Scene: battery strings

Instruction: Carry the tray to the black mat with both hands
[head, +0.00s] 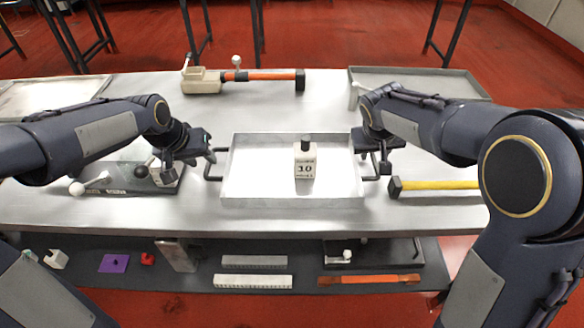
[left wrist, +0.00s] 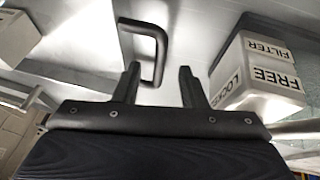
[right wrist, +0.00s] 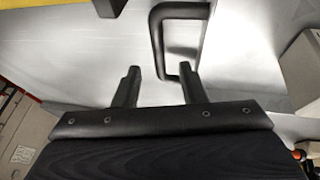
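The tray (head: 235,192) is a shallow silver metal tray in the middle of the table. A white bottle (head: 305,163) with a dark cap and the number 10 stands upright on it. A black handle (head: 209,163) is on its left side and shows in the left wrist view (left wrist: 157,50). The right handle (right wrist: 165,12) is partly hidden by my right gripper in the head view. My left gripper (left wrist: 158,72) is open just short of the left handle. My right gripper (right wrist: 160,75) is open at the right handle. I cannot clearly make out a black mat.
A dark board (head: 120,189) with a white-knobbed lever lies left of the tray. A yellow-handled hammer (head: 435,185) lies right. Behind are an orange-handled tool (head: 265,75) and another metal tray (head: 440,78). A lower dark shelf (head: 200,243) holds several small items.

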